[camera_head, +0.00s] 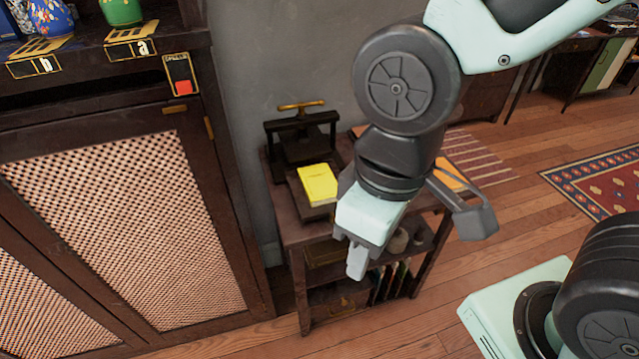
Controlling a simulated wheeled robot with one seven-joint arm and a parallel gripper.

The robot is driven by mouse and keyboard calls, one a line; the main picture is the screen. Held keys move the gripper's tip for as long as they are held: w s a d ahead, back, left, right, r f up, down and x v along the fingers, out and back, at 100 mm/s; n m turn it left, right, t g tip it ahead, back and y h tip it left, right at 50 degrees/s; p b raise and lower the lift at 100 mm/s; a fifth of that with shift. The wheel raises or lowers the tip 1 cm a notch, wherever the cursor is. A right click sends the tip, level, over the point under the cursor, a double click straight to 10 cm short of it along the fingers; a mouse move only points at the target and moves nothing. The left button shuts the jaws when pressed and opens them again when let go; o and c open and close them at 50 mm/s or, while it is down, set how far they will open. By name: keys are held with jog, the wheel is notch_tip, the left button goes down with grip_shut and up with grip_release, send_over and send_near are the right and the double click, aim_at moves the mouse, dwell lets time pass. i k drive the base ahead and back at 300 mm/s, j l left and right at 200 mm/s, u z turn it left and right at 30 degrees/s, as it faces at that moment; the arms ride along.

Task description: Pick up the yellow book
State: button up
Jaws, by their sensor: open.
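The yellow book (318,184) lies flat on the bed of a dark book press on top of a small wooden side table (292,232). My gripper (357,262) points downward in front of and to the right of the book, apart from it. One finger shows clearly; the other is mostly hidden behind the gripper body. Nothing shows between the fingers. My gripper covers the right part of the table top.
The press (302,140) has a raised frame and brass handle behind the book. A dark cabinet (130,230) with woven doors stands at left, with a red button (183,87) and vases above. Wooden floor (440,310) is open in front; a patterned rug (605,185) lies at right.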

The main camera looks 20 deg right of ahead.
aim_at(318, 184)
jog(key=j+z, duration=0.1)
jog(key=z, duration=0.35)
jog(key=j+z, duration=0.35)
jog(key=j, duration=0.3)
jog(key=j+z, duration=0.35)
jog(key=j, duration=1.3)
jog(key=k+j+z, duration=0.1)
jog(key=j, duration=0.85)
